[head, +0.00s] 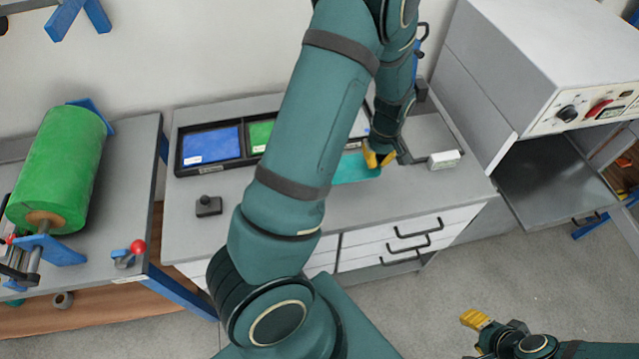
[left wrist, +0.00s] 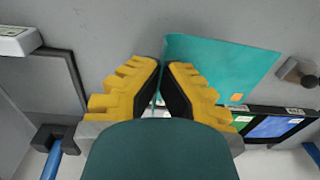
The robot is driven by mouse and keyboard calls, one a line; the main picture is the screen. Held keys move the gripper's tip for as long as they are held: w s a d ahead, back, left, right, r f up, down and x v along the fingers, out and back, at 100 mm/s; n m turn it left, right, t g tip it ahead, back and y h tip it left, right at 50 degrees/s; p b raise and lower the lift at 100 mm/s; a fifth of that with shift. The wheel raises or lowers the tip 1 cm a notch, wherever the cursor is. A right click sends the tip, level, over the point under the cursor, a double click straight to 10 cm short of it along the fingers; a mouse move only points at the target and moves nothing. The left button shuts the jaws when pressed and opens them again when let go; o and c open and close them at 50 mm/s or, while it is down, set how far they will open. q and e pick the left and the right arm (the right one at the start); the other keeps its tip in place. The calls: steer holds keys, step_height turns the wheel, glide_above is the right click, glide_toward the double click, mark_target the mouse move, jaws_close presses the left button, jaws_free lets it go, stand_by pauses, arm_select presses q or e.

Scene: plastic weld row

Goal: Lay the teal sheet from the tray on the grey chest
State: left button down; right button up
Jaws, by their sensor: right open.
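My left gripper (head: 378,157) points down over the grey chest's top. Its yellow fingers (left wrist: 160,82) are nearly together, with an edge of the teal sheet (left wrist: 222,68) between them. The sheet also shows in the head view (head: 353,170), left of the fingers and close to the top; I cannot tell whether it touches. The grey chest (head: 400,208) has white drawer fronts with black handles. The black tray (head: 180,150) stands at its back left; my left arm hides the tray's right part. My right gripper (head: 476,320) is open and empty, over the floor at lower right.
Blue (head: 211,145) and green (head: 261,135) sheets lie in the tray. A small black knobbed thing (head: 208,206) is at the front left. A white box (head: 443,159) stands right. A large grey cabinet (head: 545,60) borders the right; a green roll (head: 60,165) lies left.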

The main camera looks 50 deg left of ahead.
mark_target(370, 188)
arm_select(q)
step_height(370, 188, down, 10)
steer(key=shift+f+b, duration=0.1)
steer(key=shift+b, duration=0.55)
steer(key=c, duration=1.7)
jaws_free()
steer(key=shift+f, duration=0.1)
steer(key=o, duration=0.6)
steer(key=shift+c, duration=0.2)
